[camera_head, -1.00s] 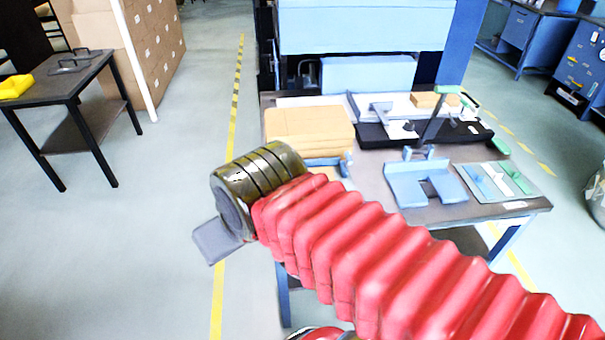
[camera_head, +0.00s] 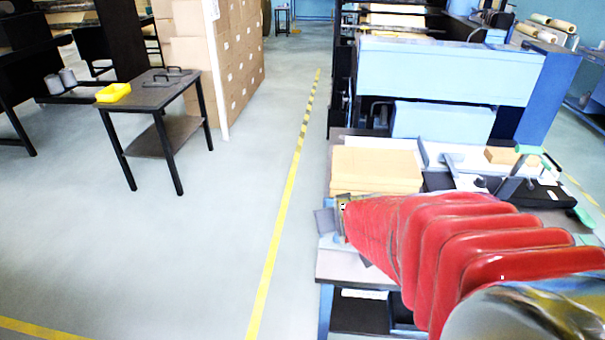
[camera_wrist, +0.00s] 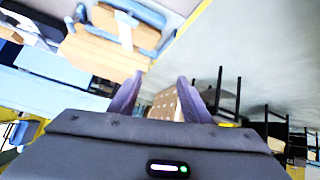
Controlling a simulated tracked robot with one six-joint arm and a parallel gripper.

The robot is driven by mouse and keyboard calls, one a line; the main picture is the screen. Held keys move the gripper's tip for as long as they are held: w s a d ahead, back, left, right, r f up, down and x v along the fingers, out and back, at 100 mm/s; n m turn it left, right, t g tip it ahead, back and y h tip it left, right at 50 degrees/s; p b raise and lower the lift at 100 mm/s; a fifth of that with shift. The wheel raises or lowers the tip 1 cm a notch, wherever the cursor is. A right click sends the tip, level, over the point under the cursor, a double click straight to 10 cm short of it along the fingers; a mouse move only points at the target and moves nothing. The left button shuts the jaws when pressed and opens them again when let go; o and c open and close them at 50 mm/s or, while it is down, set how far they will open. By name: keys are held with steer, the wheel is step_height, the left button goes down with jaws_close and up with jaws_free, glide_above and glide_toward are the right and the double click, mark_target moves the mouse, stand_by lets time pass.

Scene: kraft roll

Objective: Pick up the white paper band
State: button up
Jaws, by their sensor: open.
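I cannot make out the band in the head view, where my red arm covers that part of the bench. My gripper (camera_wrist: 158,100) is open, with its two dark fingers apart and nothing between them. In the head view my gripper (camera_head: 328,222) shows partly at the bench's left front edge, and the strip is off to one side of the fingers.
The bench (camera_head: 345,268) also carries the cardboard stack (camera_head: 375,168), a blue clamp and a black tool. A blue machine (camera_head: 450,75) stands behind it. A small dark table (camera_head: 160,95) with a yellow tray (camera_head: 113,92) stands left. The floor between is clear.

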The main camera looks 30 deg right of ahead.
steer(key=d+f+m+t+h, duration=0.1)
steer(key=d+f+t, duration=0.2)
steer(key=d+f, duration=0.6)
steer(key=d, duration=0.4)
steer(key=shift+f+m, duration=0.35)
steer(key=shift+m, duration=0.05)
steer(key=shift+w+d, duration=0.15)
steer(key=shift+x, duration=4.2)
steer(key=shift+d+f, duration=0.1)
steer(key=shift+f+x, duration=0.2)
steer(key=shift+x, duration=2.3)
steer(key=shift+d, duration=0.1)
steer(key=shift+c, duration=0.5)
